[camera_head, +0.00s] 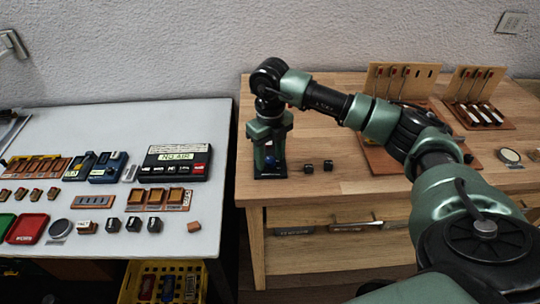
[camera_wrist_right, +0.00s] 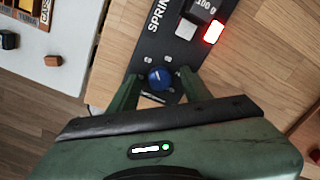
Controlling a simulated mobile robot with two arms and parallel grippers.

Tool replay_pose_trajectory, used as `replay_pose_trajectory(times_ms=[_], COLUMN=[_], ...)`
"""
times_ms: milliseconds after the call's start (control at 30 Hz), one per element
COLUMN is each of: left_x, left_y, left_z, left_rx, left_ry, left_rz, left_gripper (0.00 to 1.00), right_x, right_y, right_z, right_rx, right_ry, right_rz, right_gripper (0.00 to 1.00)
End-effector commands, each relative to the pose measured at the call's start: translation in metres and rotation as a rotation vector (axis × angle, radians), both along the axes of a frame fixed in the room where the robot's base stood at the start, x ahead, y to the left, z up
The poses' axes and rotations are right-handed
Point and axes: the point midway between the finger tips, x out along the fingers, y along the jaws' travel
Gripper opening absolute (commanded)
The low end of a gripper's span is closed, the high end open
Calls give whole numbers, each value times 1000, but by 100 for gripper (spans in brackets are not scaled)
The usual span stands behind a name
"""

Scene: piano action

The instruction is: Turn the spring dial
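The spring dial is a round blue knob (camera_wrist_right: 159,77) on a dark panel (camera_wrist_right: 165,42) lettered "SPRIN…" in the right wrist view. My right gripper (camera_wrist_right: 158,80) points down at it, with one finger on each side of the knob. A gap shows between each finger and the knob, so the gripper looks open. In the head view the right gripper (camera_head: 269,150) is over the dark device at the wooden bench's left end, and a bit of blue (camera_head: 270,161) shows between the fingers. The gripper hides most of the device there. My left gripper is not in view.
A lit red button (camera_wrist_right: 213,32) and a pale button (camera_wrist_right: 186,29) are on the panel. Two small black blocks (camera_head: 318,166) lie right of the device on the wooden bench (camera_head: 350,185). A white table (camera_head: 100,225) at left holds trays, blocks and a "NO AIR" box (camera_head: 176,163).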

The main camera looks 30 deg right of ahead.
Motion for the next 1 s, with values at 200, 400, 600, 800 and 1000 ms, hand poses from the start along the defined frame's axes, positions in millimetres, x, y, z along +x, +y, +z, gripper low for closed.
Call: replay_pose_trajectory(times_ms=[200,400,600,800,1000], left_x=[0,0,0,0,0], left_y=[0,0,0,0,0], left_z=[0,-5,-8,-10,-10], left_rx=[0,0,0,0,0], left_ry=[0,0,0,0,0], left_rz=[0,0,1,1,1], left_gripper=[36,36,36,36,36], right_x=[0,1,1,0,0], right_y=[0,0,0,0,0], right_z=[1,25,59,77,78], right_rx=[0,0,0,1,1], right_ry=[0,-4,-4,-1,0], right_rz=[0,1,1,0,0], right_gripper=[49,49,49,49,49])
